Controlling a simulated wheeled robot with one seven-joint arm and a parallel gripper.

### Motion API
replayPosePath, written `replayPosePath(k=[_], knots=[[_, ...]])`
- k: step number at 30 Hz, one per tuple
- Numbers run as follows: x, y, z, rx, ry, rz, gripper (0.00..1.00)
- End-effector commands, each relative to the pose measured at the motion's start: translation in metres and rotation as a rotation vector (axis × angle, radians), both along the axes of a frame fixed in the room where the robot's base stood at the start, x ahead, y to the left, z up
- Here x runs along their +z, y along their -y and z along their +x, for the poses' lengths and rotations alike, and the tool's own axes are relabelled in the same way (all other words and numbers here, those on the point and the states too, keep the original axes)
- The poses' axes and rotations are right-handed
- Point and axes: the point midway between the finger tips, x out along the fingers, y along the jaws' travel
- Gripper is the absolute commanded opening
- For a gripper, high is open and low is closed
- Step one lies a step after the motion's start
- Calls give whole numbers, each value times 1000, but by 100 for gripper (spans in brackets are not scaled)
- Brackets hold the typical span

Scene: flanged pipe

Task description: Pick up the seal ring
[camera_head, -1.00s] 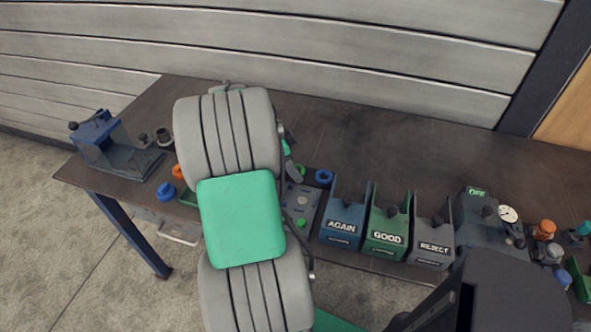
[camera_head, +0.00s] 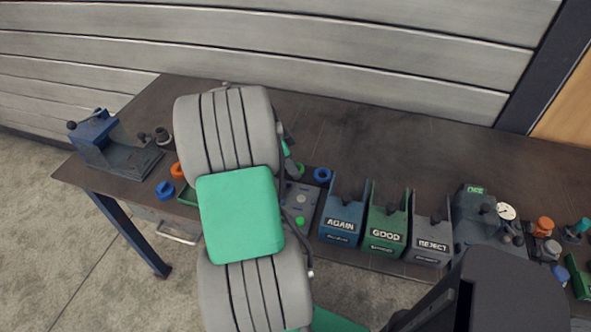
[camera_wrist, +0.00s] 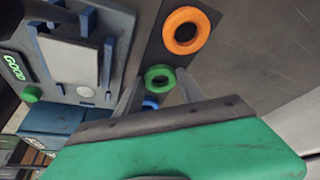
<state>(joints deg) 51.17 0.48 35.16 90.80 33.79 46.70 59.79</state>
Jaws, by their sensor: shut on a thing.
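In the wrist view, a green seal ring (camera_wrist: 160,77) sits between the fingertips of my gripper (camera_wrist: 158,84), which is shut on it. An orange ring (camera_wrist: 186,30) lies beyond it on a dark strip (camera_wrist: 157,48). Part of a blue ring (camera_wrist: 150,104) shows between the fingers on the near side. I cannot tell whether the green ring is clear of the strip.
A grey panel (camera_wrist: 75,50) with a green button (camera_wrist: 32,94) stands close to the gripper. Bins marked AGAIN (camera_head: 341,222), GOOD (camera_head: 385,234) and REJECT (camera_head: 432,242) stand along the front edge. A blue fixture (camera_head: 95,137) is at the left. The back right tabletop is clear.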

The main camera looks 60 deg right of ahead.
Motion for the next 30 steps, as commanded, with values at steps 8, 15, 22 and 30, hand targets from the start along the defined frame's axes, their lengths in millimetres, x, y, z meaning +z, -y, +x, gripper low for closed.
replayPosePath(k=[8, 15, 22, 30], knots=[[0, 0, 0, 0, 0, 0, 7], [13, 1, 0, 0, 1, -3, 7], [65, -25, -7, 3, 5, -7, 7], [114, -98, -31, 5, 4, -3, 7]])
